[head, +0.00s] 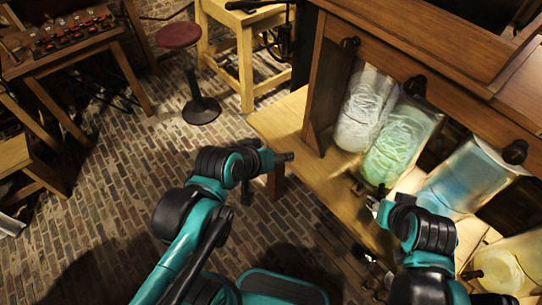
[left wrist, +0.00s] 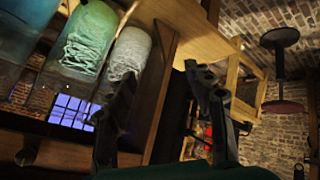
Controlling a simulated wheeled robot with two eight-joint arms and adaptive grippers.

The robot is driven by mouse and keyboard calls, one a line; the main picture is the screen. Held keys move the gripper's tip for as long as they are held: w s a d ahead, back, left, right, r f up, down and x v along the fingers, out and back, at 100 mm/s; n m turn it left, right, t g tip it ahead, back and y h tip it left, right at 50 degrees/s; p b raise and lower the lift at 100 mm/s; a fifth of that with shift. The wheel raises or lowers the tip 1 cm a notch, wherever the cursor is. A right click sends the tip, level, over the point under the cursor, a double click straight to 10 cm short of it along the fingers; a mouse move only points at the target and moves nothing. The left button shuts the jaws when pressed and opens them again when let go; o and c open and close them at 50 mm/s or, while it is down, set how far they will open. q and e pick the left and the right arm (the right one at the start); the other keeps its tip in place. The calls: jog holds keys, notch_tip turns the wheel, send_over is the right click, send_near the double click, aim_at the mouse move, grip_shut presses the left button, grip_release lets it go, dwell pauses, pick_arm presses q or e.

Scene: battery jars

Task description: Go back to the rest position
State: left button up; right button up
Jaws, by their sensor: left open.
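My left gripper (head: 267,174) is open and empty over the brick floor, left of the wooden bench. Its two spread fingers also show in the left wrist view (left wrist: 165,95), with nothing between them. My right gripper (head: 374,200) is at the bench near the green jar, seen small; its jaws are not clear. A clear whitish jar (head: 370,110), a green jar (head: 401,143), a blue jar (head: 461,180) and a yellow jar (head: 505,266) stand in a row on the bench. The green jar (left wrist: 90,38) and whitish jar (left wrist: 129,54) appear tilted in the left wrist view.
The wooden bench (head: 284,118) has a heavy upper frame with dark knobs above the jars. A red-topped stool (head: 180,36) and a small wooden table (head: 240,20) stand at the back. A side table (head: 68,50) holds several small items. The brick floor (head: 115,185) is open at left.

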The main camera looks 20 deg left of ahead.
pick_arm(q)
jog(key=shift+s+a+f+m+y, duration=0.3)
jog(key=shift+a+f, duration=0.1)
jog(key=shift+a, duration=0.3)
